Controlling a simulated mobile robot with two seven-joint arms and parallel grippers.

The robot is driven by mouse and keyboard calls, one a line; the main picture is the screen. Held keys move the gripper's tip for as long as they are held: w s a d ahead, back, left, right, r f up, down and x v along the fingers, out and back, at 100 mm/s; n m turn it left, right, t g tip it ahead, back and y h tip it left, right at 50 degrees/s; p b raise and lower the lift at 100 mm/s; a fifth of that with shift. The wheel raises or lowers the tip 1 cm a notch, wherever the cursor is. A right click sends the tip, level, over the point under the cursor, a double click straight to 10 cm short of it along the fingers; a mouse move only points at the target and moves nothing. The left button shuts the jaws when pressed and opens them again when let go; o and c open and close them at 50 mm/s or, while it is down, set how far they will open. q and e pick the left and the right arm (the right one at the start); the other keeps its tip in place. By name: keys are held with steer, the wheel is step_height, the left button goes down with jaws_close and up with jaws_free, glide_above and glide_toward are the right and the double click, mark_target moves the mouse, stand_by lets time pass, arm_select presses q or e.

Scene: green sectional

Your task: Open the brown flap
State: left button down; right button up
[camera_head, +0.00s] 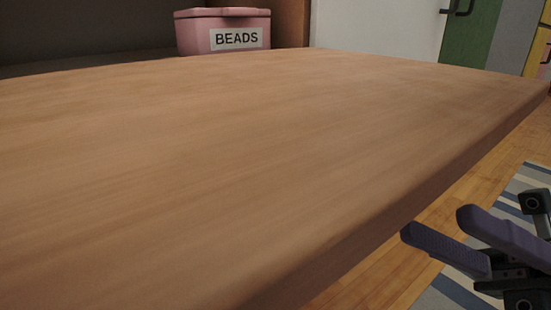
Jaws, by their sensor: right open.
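The brown flap (270,140) is a broad wooden panel that fills most of the view. It looks roughly level, and its rounded edge runs from the bottom middle up to the right. Its hinge side cannot be made out. My right gripper (434,226) is at the lower right, beyond the panel's edge and over the floor. Its two purple fingers are apart with nothing between them, and it looks clear of the panel. My left gripper is not in view.
A pink box (225,38) labelled BEADS stands behind the panel's far edge, beside a dark recess. A white surface (375,28) and coloured doors with dark handles (470,32) are at the back right. A striped rug (530,178) lies on the wooden floor (395,270).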

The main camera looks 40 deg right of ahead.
steer(key=shift+w+d+f, duration=0.2)
steer(key=shift+d+f, duration=0.6)
steer(key=shift+w+d+f, duration=0.2)
steer(key=shift+d+f, duration=0.55)
steer(key=shift+d, duration=0.05)
